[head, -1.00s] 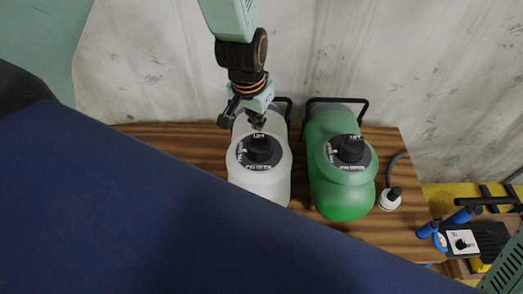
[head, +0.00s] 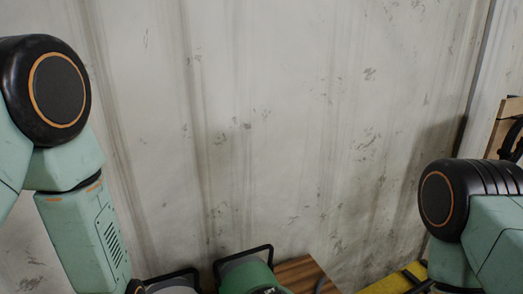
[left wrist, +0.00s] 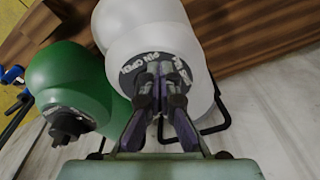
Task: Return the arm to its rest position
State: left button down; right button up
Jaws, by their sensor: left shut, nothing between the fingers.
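My left gripper (left wrist: 161,78) shows in the left wrist view, with its two dark fingers together and nothing held. It is in front of the white jug (left wrist: 140,18) and hides part of its dark labelled cap; I cannot tell whether it touches. The green jug (left wrist: 75,80) stands beside it, at the left of that view. In the head view my left arm (head: 82,235) comes down the left side and its gripper is out of frame. My right arm (head: 465,215) is at the right edge, with its gripper out of view.
A wooden table (head: 305,272) holds the jugs; only its back corner shows in the head view. The green jug's top (head: 247,277) is at the bottom edge. A pale scuffed wall (head: 290,130) stands behind. Something yellow (head: 398,278) is at lower right.

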pick_arm(q)
jog(key=s+f+g, duration=0.1)
jog(key=s+f, duration=0.3)
jog(key=s, duration=0.6)
jog(key=s+f+g, duration=0.1)
jog(key=s+f, duration=0.3)
jog(key=s, duration=0.6)
jog(key=shift+n, duration=0.4)
notch_tip(320, 180, down, 14)
jog(key=b, duration=1.4)
jog(key=shift+d+r, duration=0.1)
jog(key=shift+r, duration=0.1)
jog(key=shift+f, duration=0.2)
jog(key=shift+w, duration=0.1)
pick_arm(e)
notch_tip(320, 180, down, 14)
jog(key=shift+f, duration=0.2)
jog(key=shift+s+r, duration=0.1)
jog(key=shift+s, duration=0.1)
jog(key=c, duration=0.4)
pick_arm(q)
jog(key=shift+s, duration=0.2)
